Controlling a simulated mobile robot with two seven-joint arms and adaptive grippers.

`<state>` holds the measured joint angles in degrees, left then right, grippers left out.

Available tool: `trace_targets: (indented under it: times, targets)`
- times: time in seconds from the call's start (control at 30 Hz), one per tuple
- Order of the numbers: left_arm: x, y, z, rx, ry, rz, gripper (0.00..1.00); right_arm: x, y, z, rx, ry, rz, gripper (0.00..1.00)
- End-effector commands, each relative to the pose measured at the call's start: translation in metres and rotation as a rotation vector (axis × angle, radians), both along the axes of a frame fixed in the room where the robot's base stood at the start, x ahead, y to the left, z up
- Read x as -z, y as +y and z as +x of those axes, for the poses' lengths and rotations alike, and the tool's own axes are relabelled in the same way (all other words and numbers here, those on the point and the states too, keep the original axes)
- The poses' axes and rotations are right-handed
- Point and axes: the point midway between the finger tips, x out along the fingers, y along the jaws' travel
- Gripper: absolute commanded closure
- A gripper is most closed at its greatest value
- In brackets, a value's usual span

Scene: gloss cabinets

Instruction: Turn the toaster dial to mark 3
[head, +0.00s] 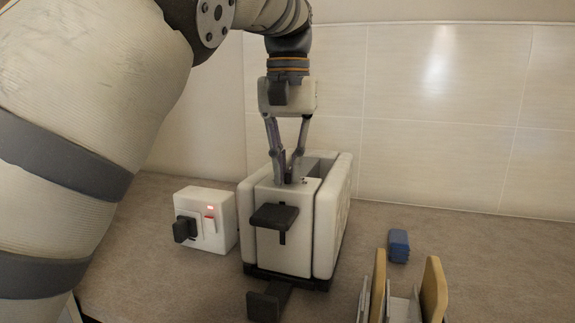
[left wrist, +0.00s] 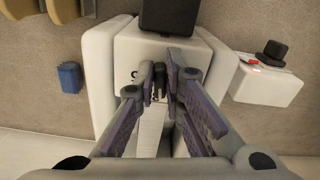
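The white toaster (head: 285,235) stands on the counter with a black lever on its front. It also shows in the left wrist view (left wrist: 101,75). Its small dark dial (left wrist: 159,80) sits on the top face, with tiny dark printed marks beside it. The marks are too small to read, so I cannot tell the dial's setting. My left gripper (head: 289,180) points down at the toaster top. Its fingertips, also in the left wrist view (left wrist: 160,75), are drawn in close on both sides of the dial and seem to hold it. My right gripper is not in view.
A white box (head: 207,218) with a red-lit switch and a black plug stands left of the toaster. A blue block (head: 398,246) lies to the right. A rack with wooden boards (head: 434,288) is at front right. The tiled wall (head: 440,110) is behind.

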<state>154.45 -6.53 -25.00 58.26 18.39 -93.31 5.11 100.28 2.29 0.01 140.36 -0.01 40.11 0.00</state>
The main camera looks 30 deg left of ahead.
Motion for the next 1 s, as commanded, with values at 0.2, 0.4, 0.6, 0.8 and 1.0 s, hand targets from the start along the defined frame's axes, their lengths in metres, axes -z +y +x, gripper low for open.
trace_targets:
  times: [0.2,0.4,0.6,0.8,1.0]
  targets:
    - [-0.001,0.001,-0.001,0.119,-0.002,-0.004,1.00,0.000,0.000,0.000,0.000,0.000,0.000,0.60]
    - [-0.001,0.002,-0.001,0.158,0.001,0.000,1.00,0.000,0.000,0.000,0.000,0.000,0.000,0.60]
    - [-0.001,0.002,-0.001,0.157,0.001,0.000,0.70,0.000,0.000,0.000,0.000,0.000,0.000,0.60]
    - [-0.001,0.001,-0.001,0.156,0.001,0.000,0.70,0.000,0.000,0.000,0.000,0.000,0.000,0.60]
    - [-0.013,0.001,0.000,0.158,-0.003,0.000,0.70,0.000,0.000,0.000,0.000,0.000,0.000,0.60]
